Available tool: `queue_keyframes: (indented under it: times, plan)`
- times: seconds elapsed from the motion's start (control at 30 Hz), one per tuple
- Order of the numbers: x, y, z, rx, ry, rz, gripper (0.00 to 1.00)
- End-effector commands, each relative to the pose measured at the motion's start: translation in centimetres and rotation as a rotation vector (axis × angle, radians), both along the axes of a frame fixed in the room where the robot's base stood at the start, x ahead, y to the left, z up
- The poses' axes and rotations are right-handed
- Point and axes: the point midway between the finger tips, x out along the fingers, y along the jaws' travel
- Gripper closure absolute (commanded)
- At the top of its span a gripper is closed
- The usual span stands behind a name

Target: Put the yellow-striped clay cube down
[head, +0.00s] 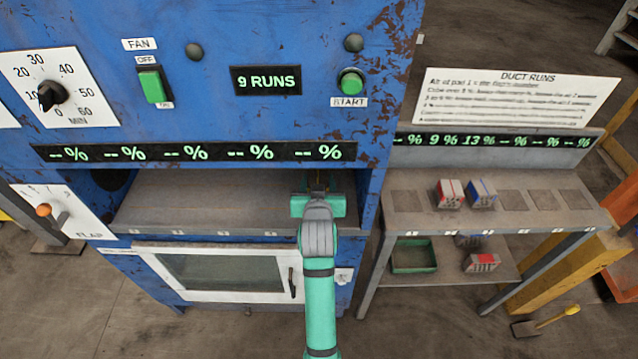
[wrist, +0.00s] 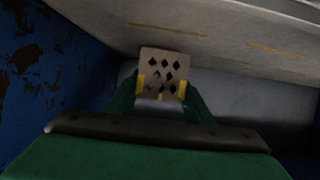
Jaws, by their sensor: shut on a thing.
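The yellow-striped clay cube (wrist: 163,62) shows in the wrist view, a pale block with several dark diamond holes and yellow marks at its lower sides. My gripper (wrist: 160,90) is shut on it, with a green finger on each side. In the head view my gripper (head: 318,192) reaches into the open bay of the blue machine, over the right part of its grey shelf (head: 200,205). There the cube is almost wholly hidden behind my gripper. I cannot tell whether the cube touches a surface.
The blue machine (head: 215,25) walls in the bay. The shelf left of my gripper is clear. At right, a side table (head: 408,225) holds a red-striped cube (head: 449,193) and a blue-striped cube (head: 481,193); dark squares beside them are empty. Its lower shelf holds a green tray (head: 413,256) and cubes.

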Motion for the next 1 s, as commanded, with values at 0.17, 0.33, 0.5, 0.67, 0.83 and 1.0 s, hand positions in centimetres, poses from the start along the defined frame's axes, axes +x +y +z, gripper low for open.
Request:
queue_keyframes:
  times: [0.17, 0.33, 0.5, 0.67, 0.83, 1.0]
  plan:
    - [0.0, 0.0, -1.5, 0.0, -0.001, 0.0, 0.76]
    - [0.0, 0.1, -1.5, -0.001, -0.002, 0.001, 0.76]
    - [0.0, 0.2, -1.7, 0.0, -0.001, 0.002, 0.76]
    - [0.0, 0.0, -1.9, 0.0, 0.0, 0.0, 0.35]
    - [0.0, -0.3, -1.9, -0.001, 0.0, -0.004, 0.35]
    - [0.0, -0.4, -1.5, 0.0, -0.001, -0.006, 0.35]
